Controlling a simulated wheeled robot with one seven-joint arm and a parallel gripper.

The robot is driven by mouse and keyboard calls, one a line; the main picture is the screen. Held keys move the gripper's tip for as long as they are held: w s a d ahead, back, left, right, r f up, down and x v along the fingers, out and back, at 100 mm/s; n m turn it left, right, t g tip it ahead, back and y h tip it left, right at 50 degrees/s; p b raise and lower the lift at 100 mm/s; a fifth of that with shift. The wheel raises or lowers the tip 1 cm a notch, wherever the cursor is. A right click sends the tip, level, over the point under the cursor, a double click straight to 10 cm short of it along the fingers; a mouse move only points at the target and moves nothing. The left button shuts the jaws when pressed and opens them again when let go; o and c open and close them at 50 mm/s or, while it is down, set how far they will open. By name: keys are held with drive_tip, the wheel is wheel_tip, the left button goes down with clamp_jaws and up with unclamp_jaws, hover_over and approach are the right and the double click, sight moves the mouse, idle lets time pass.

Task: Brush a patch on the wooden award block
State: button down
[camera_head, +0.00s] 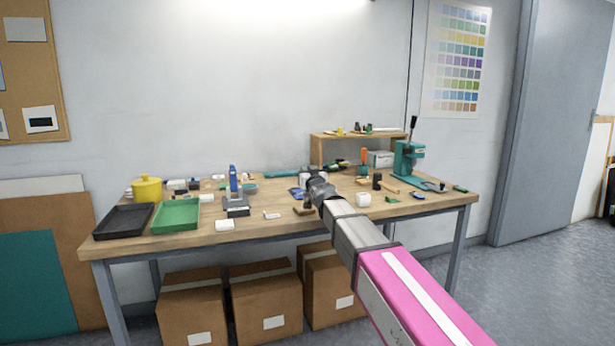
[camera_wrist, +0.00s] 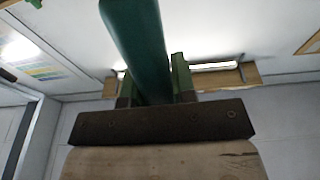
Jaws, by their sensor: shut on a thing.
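My gripper (camera_wrist: 155,88) is shut on a tool with a thick dark green handle (camera_wrist: 133,35), which rises between the two fingers. A dark brown bar (camera_wrist: 165,121) with small holes crosses the wrist view just below the fingers. Under it is a pale wood-grained surface (camera_wrist: 160,163). I cannot tell whether this is the wooden award block or whether the bar touches it. In the head view my arm reaches over the middle of the workbench (camera_head: 265,230), and its end hides what lies behind it. A teal rod (camera_head: 283,174) shows left of the arm's end.
A black tray (camera_head: 124,221), green tray (camera_head: 176,216) and yellow pot (camera_head: 147,189) stand at the left. A green pad printer (camera_head: 405,158) stands at the right, near a small wooden shelf (camera_head: 318,151). Cardboard boxes (camera_head: 265,300) are under the bench. Small items crowd the middle.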

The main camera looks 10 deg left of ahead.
drive_tip(key=shift+r, duration=1.2)
drive_tip(key=shift+f, duration=0.1)
idle(0.4)
